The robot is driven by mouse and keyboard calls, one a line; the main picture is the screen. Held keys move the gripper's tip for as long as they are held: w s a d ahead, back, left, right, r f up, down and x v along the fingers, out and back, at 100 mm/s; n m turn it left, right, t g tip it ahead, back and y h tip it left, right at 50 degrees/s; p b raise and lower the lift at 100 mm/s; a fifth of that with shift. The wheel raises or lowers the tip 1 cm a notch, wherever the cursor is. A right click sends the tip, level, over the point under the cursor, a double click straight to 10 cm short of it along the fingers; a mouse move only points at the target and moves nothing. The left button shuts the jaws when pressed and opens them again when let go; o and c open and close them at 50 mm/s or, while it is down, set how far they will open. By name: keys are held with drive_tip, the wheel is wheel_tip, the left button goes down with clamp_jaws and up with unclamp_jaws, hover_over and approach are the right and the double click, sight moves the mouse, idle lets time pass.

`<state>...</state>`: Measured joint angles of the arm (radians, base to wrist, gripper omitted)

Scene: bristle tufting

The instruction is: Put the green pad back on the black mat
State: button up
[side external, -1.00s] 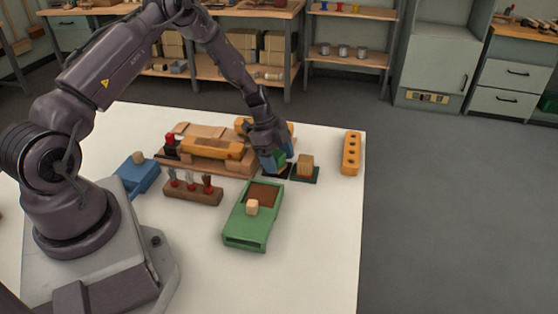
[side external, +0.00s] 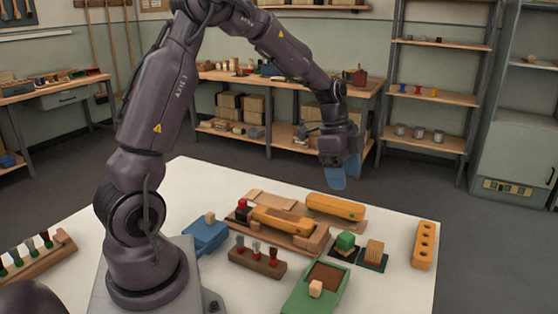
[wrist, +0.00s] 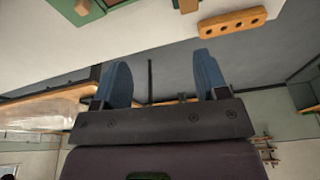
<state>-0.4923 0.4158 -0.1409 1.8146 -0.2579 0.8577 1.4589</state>
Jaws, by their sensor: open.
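The green pad (side external: 345,240) is a small green block. It sits on the black mat (side external: 334,251), with dark mat edges showing around it. My gripper (side external: 344,184) is raised well above the table, behind the pad in the side view, and apart from it. Its two blue fingers are spread, with nothing between them in the wrist view (wrist: 164,78). I cannot pick out the green pad for certain in the wrist view.
A wooden block (side external: 374,249) on a dark teal mat (side external: 374,265) stands just right of the black mat. An orange bar with holes (side external: 424,245) lies farther right.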

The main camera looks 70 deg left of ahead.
drive_tip(key=s+d+r+n+t+y, duration=0.2)
drive_tip(key=s+d+r+n, duration=0.3)
drive_tip(key=s+d+r, duration=0.45)
drive_tip(key=s+d+r+n+t, duration=0.1)
drive_tip(key=s+n, duration=0.4)
drive_tip(key=s, duration=0.5)
drive_tip(key=shift+s+d+r+n+t, duration=0.3)
drive_tip(key=shift+s+d+r+t, duration=0.1)
drive_tip(key=shift+r, duration=0.5)
